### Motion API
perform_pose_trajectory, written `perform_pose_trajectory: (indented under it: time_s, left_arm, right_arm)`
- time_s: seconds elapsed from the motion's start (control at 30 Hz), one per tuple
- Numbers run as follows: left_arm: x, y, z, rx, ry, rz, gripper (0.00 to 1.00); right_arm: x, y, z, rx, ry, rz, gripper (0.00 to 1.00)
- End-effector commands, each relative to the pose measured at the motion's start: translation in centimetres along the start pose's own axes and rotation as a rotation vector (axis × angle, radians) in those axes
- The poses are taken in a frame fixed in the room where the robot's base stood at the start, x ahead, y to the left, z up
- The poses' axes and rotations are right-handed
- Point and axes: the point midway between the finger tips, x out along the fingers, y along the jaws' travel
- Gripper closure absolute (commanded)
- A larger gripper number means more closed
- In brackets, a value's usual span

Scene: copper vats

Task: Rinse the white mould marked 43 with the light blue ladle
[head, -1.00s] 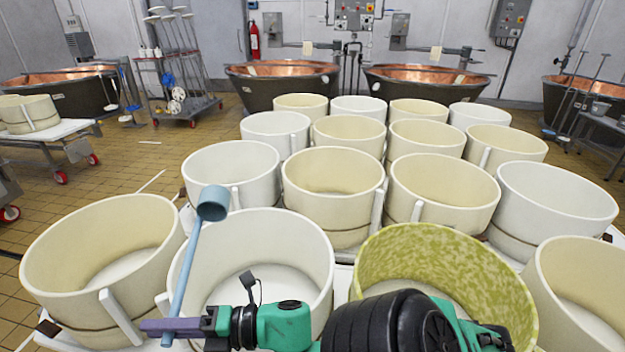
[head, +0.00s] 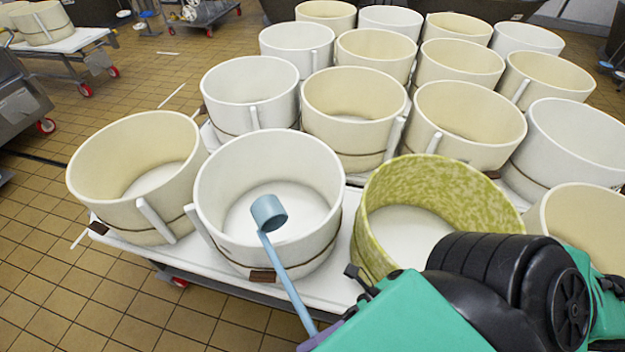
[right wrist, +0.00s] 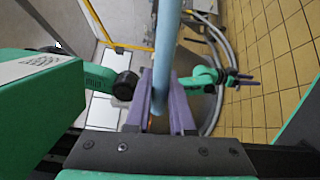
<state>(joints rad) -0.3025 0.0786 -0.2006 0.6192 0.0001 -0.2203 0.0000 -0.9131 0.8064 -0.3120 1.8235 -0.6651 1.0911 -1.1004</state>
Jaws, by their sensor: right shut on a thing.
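The light blue ladle (head: 268,214) is held in my right gripper (head: 318,338), whose purple fingers just show at the bottom edge of the head view. In the right wrist view, the same fingers (right wrist: 160,105) are shut around its handle (right wrist: 167,45). The ladle's cup shows in front of the inside of the front white mould (head: 335,235). Its handle crosses in front of the near rim; how high the cup hangs is unclear. A brown tag is on this mould's front; no number is readable. My left gripper (right wrist: 245,78) shows small in the right wrist view, its opening unclear.
A cream mould (head: 100,190) stands left of the front white mould, and a mottled yellow-green mould (head: 375,215) stands right. Several more cream and white moulds crowd the white table (head: 140,252) behind. Tiled floor (head: 60,300) is open at front left.

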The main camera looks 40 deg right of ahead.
Motion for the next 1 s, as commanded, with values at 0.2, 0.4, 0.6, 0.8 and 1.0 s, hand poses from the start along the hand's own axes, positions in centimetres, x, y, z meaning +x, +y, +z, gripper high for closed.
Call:
perform_pose_trajectory:
  time_s: [0.2, 0.4, 0.6, 0.8, 1.0]
  left_arm:
    - [-3.9, -0.1, -0.4, 0.000, 0.000, -0.001, 0.54]
    - [-6.1, -0.2, -0.6, 0.000, 0.001, -0.001, 0.54]
    - [-7.5, -0.2, -0.8, 0.000, 0.002, -0.002, 0.54]
    - [-7.4, -0.3, -0.8, 0.000, 0.003, -0.002, 0.54]
    - [-5.2, -0.3, -0.7, 0.000, 0.004, -0.003, 0.54]
  right_arm:
    - [0.1, 5.4, 4.1, 0.200, 0.003, -0.010, 1.00]
    - [0.2, 9.9, 8.3, 0.428, 0.004, -0.023, 1.00]
    - [0.3, 14.2, 12.4, 0.655, 0.003, -0.034, 1.00]
    - [0.4, 18.5, 16.5, 0.881, 0.003, -0.046, 1.00]
    - [0.6, 22.5, 20.5, 1.108, 0.003, -0.059, 1.00]
